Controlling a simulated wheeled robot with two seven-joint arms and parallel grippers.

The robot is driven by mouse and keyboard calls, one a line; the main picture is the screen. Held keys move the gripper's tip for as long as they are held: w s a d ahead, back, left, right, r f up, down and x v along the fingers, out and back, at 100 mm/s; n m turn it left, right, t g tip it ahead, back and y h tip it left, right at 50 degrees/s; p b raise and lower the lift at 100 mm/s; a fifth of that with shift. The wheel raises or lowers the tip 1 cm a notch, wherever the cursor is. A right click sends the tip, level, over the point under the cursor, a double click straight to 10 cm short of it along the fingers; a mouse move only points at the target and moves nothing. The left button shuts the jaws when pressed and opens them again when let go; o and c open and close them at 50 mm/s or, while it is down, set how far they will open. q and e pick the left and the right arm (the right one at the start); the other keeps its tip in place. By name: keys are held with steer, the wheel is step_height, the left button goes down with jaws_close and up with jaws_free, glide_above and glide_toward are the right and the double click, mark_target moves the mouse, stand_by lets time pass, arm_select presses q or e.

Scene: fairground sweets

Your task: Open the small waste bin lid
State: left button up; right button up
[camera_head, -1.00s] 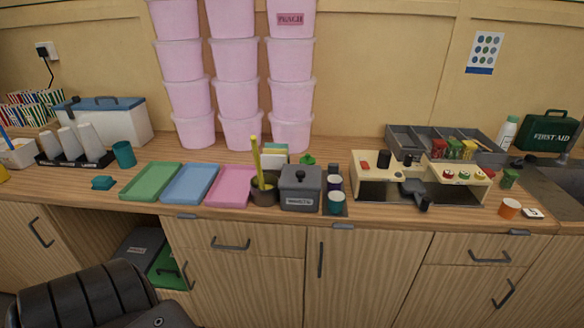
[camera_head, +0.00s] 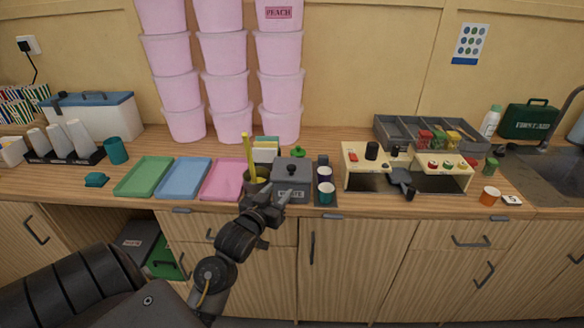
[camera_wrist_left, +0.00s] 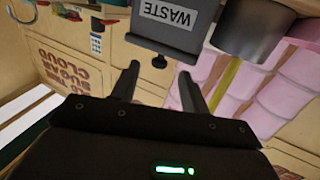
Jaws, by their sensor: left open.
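The small waste bin (camera_head: 293,186) is a grey box on the counter with a dark knob (camera_head: 291,169) on its lid, and the lid is down. My left gripper (camera_head: 278,196) is at the bin's front, partly covering its label. In the left wrist view the bin (camera_wrist_left: 170,15) appears upside down with its WASTE label. The knob (camera_wrist_left: 158,62) shows between the two spread fingertips of my left gripper (camera_wrist_left: 158,70). The gripper is open and empty; whether it touches the bin I cannot tell. My right gripper is out of view.
A dark pot (camera_head: 257,186) with yellow sticks stands close left of the bin. A dark stand with cups (camera_head: 326,194) is close right. Pink (camera_head: 224,180), blue (camera_head: 185,178) and green (camera_head: 146,176) trays lie left. Pink tubs (camera_head: 229,90) rise behind.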

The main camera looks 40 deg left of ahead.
mark_target(290, 169)
arm_select(q)
steer(key=w, duration=0.2)
steer(key=w+a+r+p, duration=0.1)
steer(key=w, duration=0.2)
steer(key=w+a+r+p, duration=0.1)
steer(key=w, duration=0.2)
steer(key=shift+w+a+r, duration=0.15)
steer(key=shift+a, duration=0.1)
steer(key=shift+x, duration=0.85)
jaws_close()
steer(key=shift+d, duration=0.1)
